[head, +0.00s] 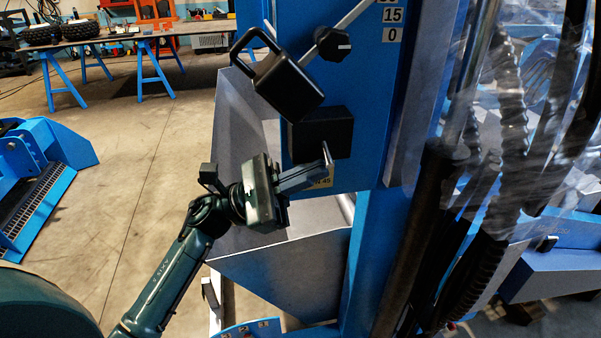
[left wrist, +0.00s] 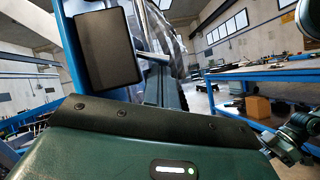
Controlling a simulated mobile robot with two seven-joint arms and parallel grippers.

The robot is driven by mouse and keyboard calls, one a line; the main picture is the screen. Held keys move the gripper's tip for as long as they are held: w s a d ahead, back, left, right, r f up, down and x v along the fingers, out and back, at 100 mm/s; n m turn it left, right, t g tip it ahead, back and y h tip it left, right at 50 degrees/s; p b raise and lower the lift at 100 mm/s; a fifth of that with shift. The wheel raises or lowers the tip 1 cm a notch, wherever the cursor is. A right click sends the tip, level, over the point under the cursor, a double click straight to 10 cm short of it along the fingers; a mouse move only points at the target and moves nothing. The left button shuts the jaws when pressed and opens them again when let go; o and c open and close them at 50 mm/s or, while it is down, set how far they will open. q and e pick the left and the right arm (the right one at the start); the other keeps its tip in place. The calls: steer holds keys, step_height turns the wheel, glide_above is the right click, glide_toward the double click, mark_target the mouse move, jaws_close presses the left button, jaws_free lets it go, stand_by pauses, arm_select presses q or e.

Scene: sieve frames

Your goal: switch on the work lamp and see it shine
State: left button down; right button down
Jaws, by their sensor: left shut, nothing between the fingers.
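A black box-shaped lamp with a loop handle (head: 288,84) is on the blue machine column in the head view; I see no glow on it. Below it is a black switch box (head: 320,132) with a short silver lever (head: 327,153). The box (left wrist: 108,48) and the lever (left wrist: 152,59) also show in the left wrist view. My left gripper (head: 321,172) is shut and empty, its fingertips close by the lever's lower end; whether they touch it I cannot tell.
A black knob (head: 332,44) sits on the column beside a number scale. Clear plastic film and dark hoses hang at the right. A grey sloped metal chute (head: 285,262) lies below my gripper.

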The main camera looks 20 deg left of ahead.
arm_select(q)
steer(key=shift+n, duration=0.5)
arm_select(e)
steer(key=shift+w, duration=0.1)
arm_select(q)
steer(key=shift+s+d+n+t, duration=0.1)
steer(key=shift+s+n+t, duration=0.05)
steer(key=shift+n+t, duration=0.75)
arm_select(e)
steer(key=shift+r, duration=0.15)
arm_select(q)
steer(key=shift+s+r+n+t+y, duration=0.1)
steer(key=shift+n+t+y, duration=0.3)
steer(key=shift+n+t, duration=0.55)
arm_select(e)
steer(key=shift+d, duration=0.1)
